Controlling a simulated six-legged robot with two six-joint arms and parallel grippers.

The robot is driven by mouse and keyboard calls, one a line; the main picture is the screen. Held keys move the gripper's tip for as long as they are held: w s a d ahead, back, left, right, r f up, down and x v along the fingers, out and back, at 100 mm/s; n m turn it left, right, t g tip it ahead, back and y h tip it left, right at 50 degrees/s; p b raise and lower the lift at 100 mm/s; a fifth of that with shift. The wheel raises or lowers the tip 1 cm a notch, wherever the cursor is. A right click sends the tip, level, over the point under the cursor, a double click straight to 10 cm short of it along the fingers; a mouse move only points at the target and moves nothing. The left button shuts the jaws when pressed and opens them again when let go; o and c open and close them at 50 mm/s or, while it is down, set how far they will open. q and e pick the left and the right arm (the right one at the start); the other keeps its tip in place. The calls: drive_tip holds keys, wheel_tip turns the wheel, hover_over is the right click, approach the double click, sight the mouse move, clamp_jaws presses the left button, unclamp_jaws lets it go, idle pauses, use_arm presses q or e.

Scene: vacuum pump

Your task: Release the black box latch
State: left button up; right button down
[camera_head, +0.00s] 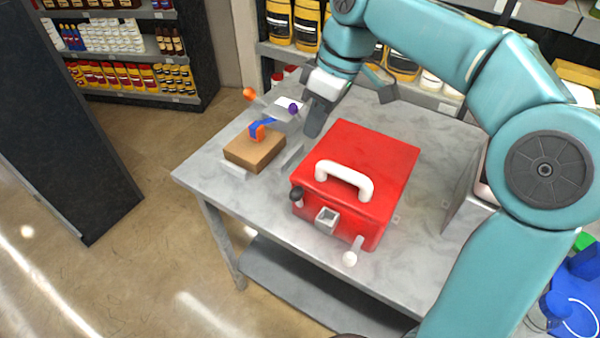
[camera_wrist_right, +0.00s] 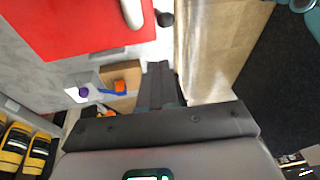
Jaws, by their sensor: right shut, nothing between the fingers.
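A red box (camera_head: 365,170) with a white handle (camera_head: 344,180) on its lid stands on the grey table. A black knob (camera_head: 296,194), which looks like the black latch, sits at the left end of its front side. The knob also shows near the top of the right wrist view (camera_wrist_right: 165,19). A square metal clasp (camera_head: 326,218) is at the front middle, and a white knob (camera_head: 350,258) at the front right. My right gripper (camera_head: 313,122) is shut and empty behind the box's back left corner, apart from the black knob. Its fingers (camera_wrist_right: 161,80) point toward the table's left side. My left gripper is not in view.
A brown block (camera_head: 255,150) with a blue and orange part (camera_head: 262,128) stands left of the box. A purple ball (camera_head: 293,108) and an orange ball (camera_head: 249,93) are behind it. A grey case (camera_head: 468,195) stands at right. The table's front left is clear.

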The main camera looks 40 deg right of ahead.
approach(299, 188)
drive_tip(key=w+x, duration=0.1)
drive_tip(key=x, duration=0.4)
drive_tip(key=shift+x, duration=0.8)
drive_tip(key=shift+s+a, duration=0.1)
drive_tip(key=shift+s, duration=0.05)
drive_tip(key=shift+a, duration=0.1)
drive_tip(key=shift+s+a+h+b, duration=0.1)
drive_tip(key=shift+a+h+b, duration=0.1)
drive_tip(key=shift+h+b, duration=0.25)
